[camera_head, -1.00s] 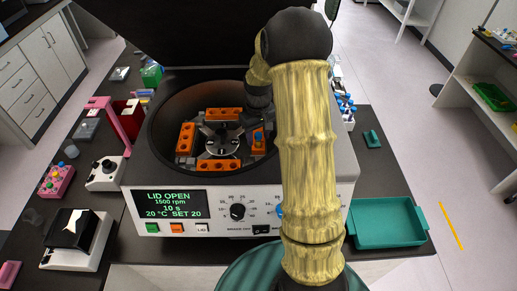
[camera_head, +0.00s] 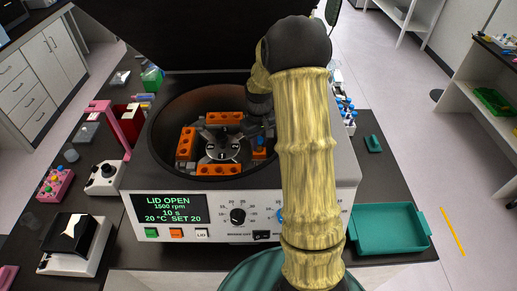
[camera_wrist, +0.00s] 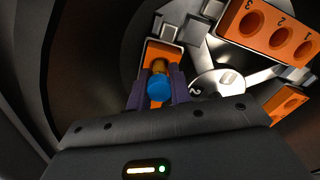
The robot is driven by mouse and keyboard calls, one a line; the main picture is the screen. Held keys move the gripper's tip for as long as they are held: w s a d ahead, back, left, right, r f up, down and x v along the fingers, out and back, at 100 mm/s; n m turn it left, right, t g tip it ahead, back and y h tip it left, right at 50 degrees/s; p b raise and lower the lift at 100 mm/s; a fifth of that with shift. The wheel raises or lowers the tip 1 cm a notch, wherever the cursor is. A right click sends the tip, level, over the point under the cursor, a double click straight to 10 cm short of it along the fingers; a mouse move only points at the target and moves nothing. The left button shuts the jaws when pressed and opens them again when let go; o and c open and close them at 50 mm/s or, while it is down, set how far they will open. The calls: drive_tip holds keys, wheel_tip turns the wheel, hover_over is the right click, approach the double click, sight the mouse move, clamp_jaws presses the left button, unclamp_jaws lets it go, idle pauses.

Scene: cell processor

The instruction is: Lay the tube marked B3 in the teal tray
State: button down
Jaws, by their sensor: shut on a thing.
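The teal tray (camera_head: 388,226) stands empty at the right of the centrifuge (camera_head: 345,182), whose lid is open. My gripper (camera_wrist: 158,92) reaches down into the centrifuge bowl. It is shut on a blue-capped tube (camera_wrist: 160,85), with one dark finger on each side. An orange rotor bucket (camera_wrist: 165,53) shows right at the tube in the wrist view. I cannot tell whether the tube's lower end is still inside the bucket. The blue cap (camera_head: 260,141) also shows in the head view. No marking on the tube is readable.
Other orange buckets (camera_head: 186,143) sit around the rotor hub (camera_head: 222,151). The bowl wall (camera_head: 190,108) surrounds my gripper. A pink rack (camera_head: 55,184) and a pink stand (camera_head: 121,132) are at the left. A small teal item (camera_head: 373,144) lies behind the tray.

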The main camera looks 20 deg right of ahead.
drive_tip(key=shift+s+r, duration=0.1)
drive_tip(key=shift+r, duration=0.25)
drive_tip(key=shift+r+p, duration=0.35)
drive_tip(key=shift+p, duration=0.15)
drive_tip(key=shift+a+r+p, duration=0.1)
drive_tip(key=shift+r+p, duration=2.5)
drive_tip(key=shift+r, duration=0.9)
